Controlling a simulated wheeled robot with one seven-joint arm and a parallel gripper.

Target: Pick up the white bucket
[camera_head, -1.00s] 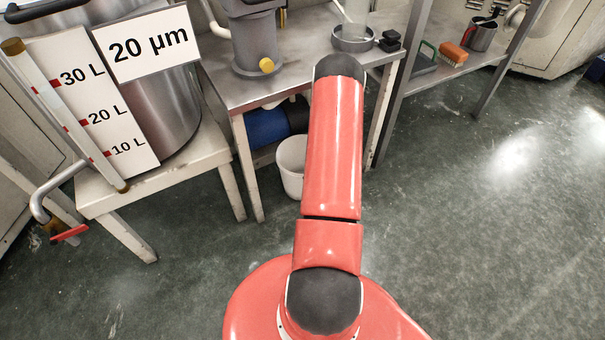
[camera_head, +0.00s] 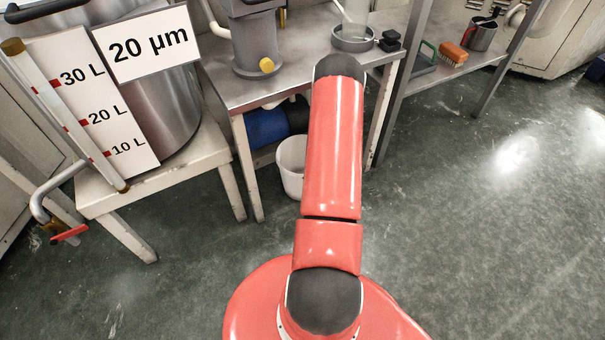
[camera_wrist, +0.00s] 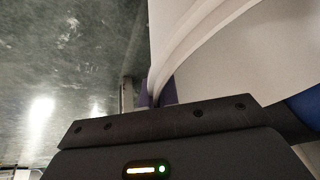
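The white bucket (camera_head: 290,166) stands under the metal table in the head view, partly hidden behind my red arm. In the wrist view the bucket's pale wall and rim (camera_wrist: 235,50) fill the upper right, very close to my gripper. My gripper (camera_wrist: 160,110) shows there as a dark body with a lit green light along the bottom. A small dark purple part sits at the bucket's edge; I cannot tell whether it is a finger. The fingertips are not clear, nor whether they touch the bucket. In the head view my gripper is hidden behind my arm.
The metal table (camera_head: 290,85) stands over the bucket, its legs close by. A blue roll (camera_head: 266,128) lies beside the bucket underneath. A white stand (camera_head: 110,195) with a steel tank (camera_head: 175,110) is at the left. The floor (camera_head: 480,230) at the right is clear.

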